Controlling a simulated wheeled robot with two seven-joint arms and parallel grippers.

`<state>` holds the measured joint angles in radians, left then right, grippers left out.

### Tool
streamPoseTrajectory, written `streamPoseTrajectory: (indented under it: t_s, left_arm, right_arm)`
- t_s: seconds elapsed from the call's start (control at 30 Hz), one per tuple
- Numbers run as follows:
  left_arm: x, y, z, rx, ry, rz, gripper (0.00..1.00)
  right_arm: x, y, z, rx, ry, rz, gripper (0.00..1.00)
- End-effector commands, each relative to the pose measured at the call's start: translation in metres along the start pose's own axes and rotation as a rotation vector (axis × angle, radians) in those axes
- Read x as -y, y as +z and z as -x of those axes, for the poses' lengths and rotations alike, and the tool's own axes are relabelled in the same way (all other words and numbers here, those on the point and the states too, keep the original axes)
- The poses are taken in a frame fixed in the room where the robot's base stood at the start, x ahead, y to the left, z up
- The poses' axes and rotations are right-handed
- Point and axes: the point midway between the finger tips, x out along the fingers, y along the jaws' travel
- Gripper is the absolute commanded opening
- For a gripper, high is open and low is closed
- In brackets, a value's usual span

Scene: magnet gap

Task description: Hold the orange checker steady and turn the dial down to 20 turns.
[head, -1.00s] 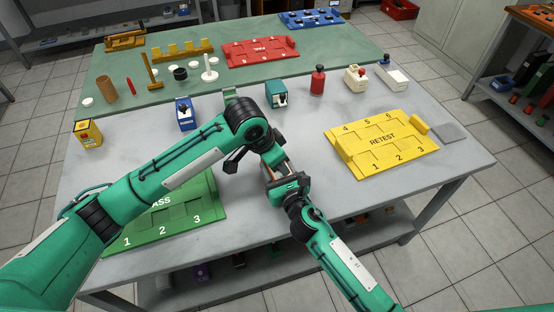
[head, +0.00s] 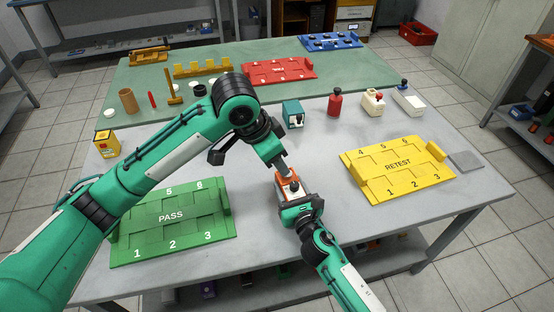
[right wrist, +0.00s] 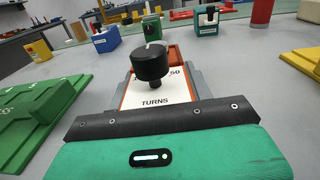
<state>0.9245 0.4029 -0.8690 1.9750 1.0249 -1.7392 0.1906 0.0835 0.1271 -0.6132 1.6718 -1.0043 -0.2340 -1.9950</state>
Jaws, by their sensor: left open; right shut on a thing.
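The orange checker (head: 287,192) has a white face and a black dial (head: 294,186). My right gripper (head: 292,199) is shut on the checker from the near side, above the grey table. In the right wrist view the black dial (right wrist: 150,64) stands over the white face (right wrist: 153,97) marked "TURNS". A "50" shows right of the dial; the number at left is partly hidden. A pale mark on the dial's top points away from the camera. My left gripper (head: 283,168) is open just above and behind the checker; I cannot tell whether it touches. It is not seen in the right wrist view.
The green PASS tray (head: 150,235) lies at left and the yellow RETEST tray (head: 375,180) at right. A teal box (head: 293,113), a red bottle (head: 335,103) and a yellow box (head: 107,144) stand farther back. The red tray (head: 280,72) is on the green mat behind.

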Motion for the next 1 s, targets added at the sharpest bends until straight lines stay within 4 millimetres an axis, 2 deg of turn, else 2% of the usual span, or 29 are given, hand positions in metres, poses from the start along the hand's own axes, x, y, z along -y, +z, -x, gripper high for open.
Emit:
streamPoseTrajectory:
  t_s: [0.17,0.2,0.3,0.33,0.6,0.73,1.0]
  left_arm:
    - [0.0,0.0,0.0,0.0,0.0,0.0,0.45]
    - [0.0,0.0,0.0,0.0,0.0,0.0,0.45]
    - [0.0,0.0,0.0,0.0,0.0,0.0,0.45]
    - [0.0,0.0,0.0,0.0,0.0,0.0,0.45]
    - [0.0,0.0,-0.001,0.0,0.0,0.0,0.45]
    - [0.0,0.0,-0.001,0.0,0.0,0.0,0.45]
    - [0.0,0.0,-0.001,0.0,0.0,0.0,0.45]
  right_arm:
    - [0.0,0.0,0.0,0.0,0.0,0.0,0.22]
    - [0.0,0.0,0.0,0.0,0.0,0.0,0.55]
    - [0.0,0.0,0.0,0.0,0.0,0.0,0.74]
    - [0.0,0.0,0.0,0.0,0.0,0.0,0.76]
    - [0.0,0.0,0.001,0.0,0.0,0.0,0.76]
    - [0.0,0.0,0.009,0.0,0.0,0.0,0.76]
    - [0.0,-0.001,0.06,-0.002,0.0,0.0,0.76]
